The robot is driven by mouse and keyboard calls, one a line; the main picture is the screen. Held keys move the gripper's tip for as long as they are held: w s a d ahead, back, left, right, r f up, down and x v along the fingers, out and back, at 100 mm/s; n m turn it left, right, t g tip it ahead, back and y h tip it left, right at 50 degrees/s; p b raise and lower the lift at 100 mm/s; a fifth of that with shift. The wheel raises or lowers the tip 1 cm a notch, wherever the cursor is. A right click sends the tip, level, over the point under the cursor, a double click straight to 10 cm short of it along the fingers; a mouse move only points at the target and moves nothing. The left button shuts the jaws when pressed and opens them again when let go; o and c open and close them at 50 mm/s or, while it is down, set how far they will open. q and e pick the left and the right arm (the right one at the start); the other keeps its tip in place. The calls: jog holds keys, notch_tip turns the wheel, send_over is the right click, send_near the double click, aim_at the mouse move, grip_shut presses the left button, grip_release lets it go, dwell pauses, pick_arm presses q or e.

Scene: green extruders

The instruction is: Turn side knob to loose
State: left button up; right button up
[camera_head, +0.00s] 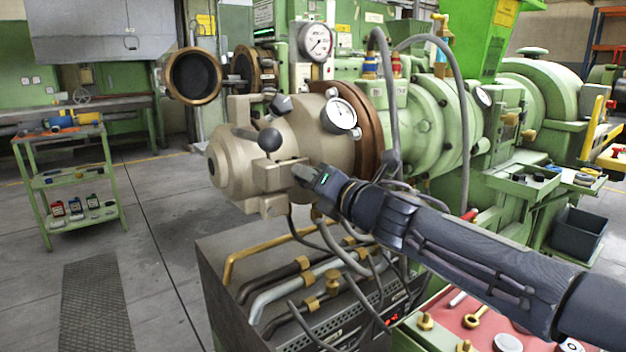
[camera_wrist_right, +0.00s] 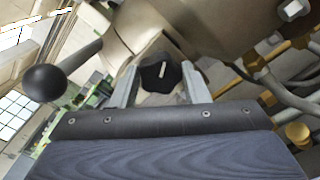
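The side knob (camera_wrist_right: 160,73) is a black lobed knob with a white mark on its face, on the beige extruder head (camera_head: 295,135). In the right wrist view it sits between the two grey fingers of my right gripper (camera_wrist_right: 159,78). The fingers are apart, with a narrow gap showing on each side of the knob, so I see no clear contact. In the head view my right gripper (camera_head: 306,174) is at the near side of the extruder head, and the knob cannot be made out there. My left gripper is not in view.
A lever with a black ball (camera_wrist_right: 45,83) sticks out left of the gripper; the ball also shows in the head view (camera_head: 270,139). Grey hoses (camera_wrist_right: 262,84) run close on the right. A dark cabinet with pipes (camera_head: 310,290) stands below.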

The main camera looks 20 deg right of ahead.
jog(key=o, duration=0.5)
jog(key=shift+c, duration=0.2)
jog(key=p+v, duration=0.1)
jog(key=v, duration=0.6)
jog(key=shift+s+d+p, duration=0.15)
jog(key=shift+s+p, duration=0.15)
jog(key=shift+s, duration=0.05)
